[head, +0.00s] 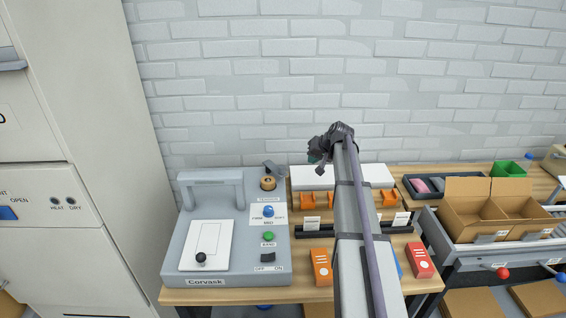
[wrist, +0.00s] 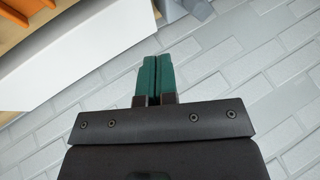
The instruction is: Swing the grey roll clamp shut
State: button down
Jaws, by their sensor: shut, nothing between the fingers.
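The grey machine (head: 250,235) marked Corvask stands on the table at the left. At its back right corner a small brown roll (head: 268,184) sits above a label. A dark grey piece (head: 273,168), which looks like the roll clamp, stands up and tilts behind the roll, apparently swung open. My gripper (head: 314,158) is to the right of the clamp, in front of the brick wall. In the wrist view its two teal fingers (wrist: 153,78) are together and empty. A blurred grey piece (wrist: 200,8) shows at the top edge there; I cannot tell what it is.
A white box-like top (head: 375,176) with orange bins (head: 308,200) is right of the machine, partly behind my arm. Orange (head: 321,267) and red (head: 420,260) boxes stand in front. A grey arch handle (head: 211,178) rises from the machine's back left. A cardboard box (head: 465,225) is at right.

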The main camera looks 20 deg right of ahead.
jog(key=w+a+f+b, duration=0.5)
jog(key=w+f+b, duration=0.2)
jog(key=f+b, duration=0.1)
jog(key=shift+w+a, duration=0.2)
jog(key=shift+w, duration=0.1)
jog(key=shift+s, duration=0.15)
